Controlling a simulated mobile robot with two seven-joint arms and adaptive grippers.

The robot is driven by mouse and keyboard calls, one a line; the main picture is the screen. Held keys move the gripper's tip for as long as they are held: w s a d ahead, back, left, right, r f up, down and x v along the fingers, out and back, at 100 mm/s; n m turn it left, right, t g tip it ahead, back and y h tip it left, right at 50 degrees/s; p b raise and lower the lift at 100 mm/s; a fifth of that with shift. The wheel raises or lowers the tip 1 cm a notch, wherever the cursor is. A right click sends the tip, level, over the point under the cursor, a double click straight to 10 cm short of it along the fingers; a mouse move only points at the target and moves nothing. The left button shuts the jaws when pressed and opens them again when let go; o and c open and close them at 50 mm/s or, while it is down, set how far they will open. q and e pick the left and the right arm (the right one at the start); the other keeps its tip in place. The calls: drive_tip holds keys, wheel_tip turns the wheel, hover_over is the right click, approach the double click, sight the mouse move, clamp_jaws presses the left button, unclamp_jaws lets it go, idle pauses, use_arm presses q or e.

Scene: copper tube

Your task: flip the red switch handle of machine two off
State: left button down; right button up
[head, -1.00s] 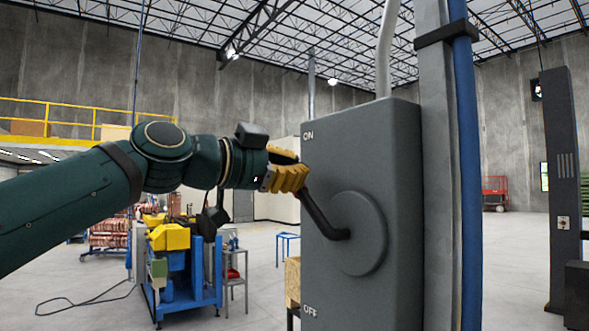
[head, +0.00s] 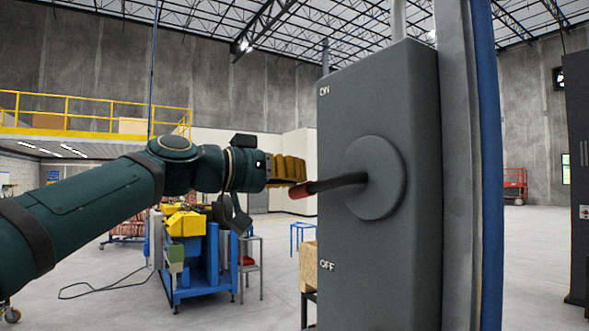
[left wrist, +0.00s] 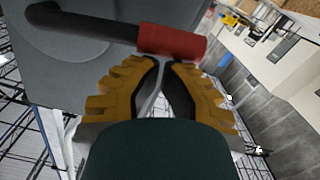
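The switch box (head: 375,260) is a tall dark grey box marked ON at the top and OFF at the bottom. Its lever (head: 340,181) comes out of a round hub and points left, nearly level and dipping slightly. The lever's red handle (head: 306,189) is at its free end; it also shows in the left wrist view (left wrist: 172,42). My left gripper (head: 298,168) is at the handle's end, just above it. In the left wrist view its yellow fingers (left wrist: 163,65) have their tips close together, with the handle across and beyond them, not between them. My right gripper is not in view.
A blue post (head: 488,150) and a grey column stand right of the box. A blue and yellow machine (head: 205,260) stands on the floor behind my left arm. A yellow railing (head: 90,110) runs at the back left. The floor between is mostly open.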

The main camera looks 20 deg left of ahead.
sight(296, 194)
use_arm(q)
wheel_tip(296, 194, down, 3)
drive_tip(key=n+b, duration=0.2)
drive_tip(key=shift+f+n, duration=0.15)
drive_tip(key=shift+n, duration=0.15)
drive_tip(key=shift+s+d+f+n+b, duration=0.2)
drive_tip(key=shift+f+n+b, duration=0.15)
drive_tip(key=shift+f+b, duration=0.2)
drive_tip(key=shift+s+d+f+n+b, duration=0.1)
drive_tip(key=shift+d+f+n+b, duration=0.1)
drive_tip(key=shift+f+n+b, duration=0.3)
drive_tip(key=shift+s+d+f+n+b, duration=0.15)
drive_tip(key=shift+d+f+n+b, duration=0.1)
drive_tip(key=shift+f+b, duration=0.3)
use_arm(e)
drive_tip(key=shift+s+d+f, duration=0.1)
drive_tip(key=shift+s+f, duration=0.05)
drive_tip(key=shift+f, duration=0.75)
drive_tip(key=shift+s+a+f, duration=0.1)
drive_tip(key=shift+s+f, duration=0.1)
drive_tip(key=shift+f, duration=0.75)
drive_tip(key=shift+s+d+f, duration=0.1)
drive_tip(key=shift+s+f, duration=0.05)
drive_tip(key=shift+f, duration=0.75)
use_arm(q)
drive_tip(key=shift+f, duration=0.1)
